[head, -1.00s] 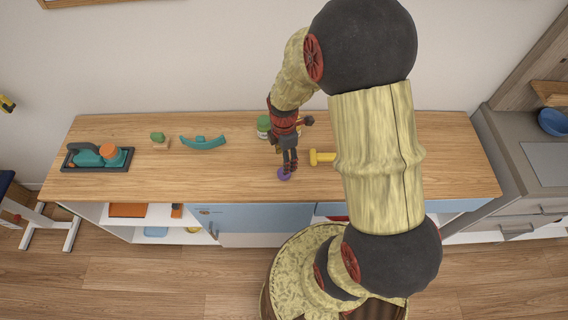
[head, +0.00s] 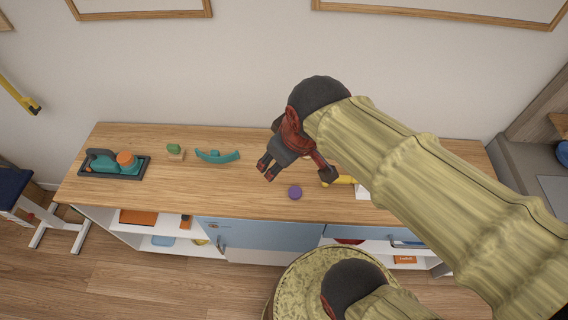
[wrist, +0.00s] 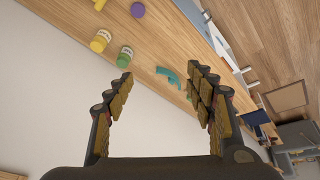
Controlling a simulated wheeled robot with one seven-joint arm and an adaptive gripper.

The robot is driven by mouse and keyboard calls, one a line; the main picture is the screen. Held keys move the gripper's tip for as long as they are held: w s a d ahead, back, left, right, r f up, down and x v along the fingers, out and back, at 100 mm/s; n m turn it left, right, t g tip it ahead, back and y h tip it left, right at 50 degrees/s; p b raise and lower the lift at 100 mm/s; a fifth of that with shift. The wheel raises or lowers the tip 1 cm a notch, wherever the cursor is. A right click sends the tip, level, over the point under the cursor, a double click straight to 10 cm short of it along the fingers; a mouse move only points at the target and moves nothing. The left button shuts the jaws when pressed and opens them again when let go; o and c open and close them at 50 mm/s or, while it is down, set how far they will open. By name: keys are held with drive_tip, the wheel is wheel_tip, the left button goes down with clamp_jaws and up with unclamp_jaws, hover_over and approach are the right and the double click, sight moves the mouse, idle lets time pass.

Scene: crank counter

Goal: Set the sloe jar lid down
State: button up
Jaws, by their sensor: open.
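A round purple lid (head: 295,192) lies on the wooden counter near its front edge, apart from my gripper. It also shows at the top of the wrist view (wrist: 138,9). My gripper (head: 266,172) is open and empty, raised above the counter to the left of the lid in the head view. In the wrist view nothing is between its fingers (wrist: 165,100). I cannot pick out the sloe jar itself; my arm covers part of the counter in the head view.
A green jar (wrist: 124,57) and a yellow jar (wrist: 100,41) stand on the counter. A yellow object (head: 340,181) lies right of the lid. A teal curved piece (head: 217,157), a small green-topped block (head: 175,152) and a dark tray (head: 84,168) are left. The front-left counter is clear.

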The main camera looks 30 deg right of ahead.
drive_tip(key=s+r+m, duration=0.1)
drive_tip(key=s+a+r+m, duration=0.1)
drive_tip(key=s, duration=0.1)
drive_tip(key=shift+s+a+r+m+t, duration=0.2)
drive_tip(key=shift+m+t, duration=0.1)
drive_tip(key=shift+t, duration=0.1)
drive_tip(key=shift+f, duration=0.1)
